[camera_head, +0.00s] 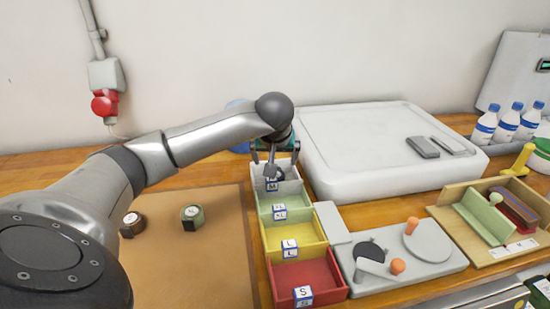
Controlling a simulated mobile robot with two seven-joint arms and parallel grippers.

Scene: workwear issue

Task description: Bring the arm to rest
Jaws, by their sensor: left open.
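My left arm comes in from the left and reaches across the brown mat. My left gripper (272,162) points down over the rearmost, whitish bin (289,186) of a row of coloured bins. Its jaws are open; whether anything touches them inside the bin is hard to tell. In front of that bin stand a green bin (297,206), a yellow bin (312,248) and a red bin (325,275), with small lettered blocks at their edges. My right gripper is not in view.
On the brown mat (190,270) lie a dark round item (132,224) and a green one (193,217). A large white tray (345,185) stands behind right. A grey plate (440,268) with orange knobs and a wooden holder (450,213) are at right. Bottles (507,125) stand far right.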

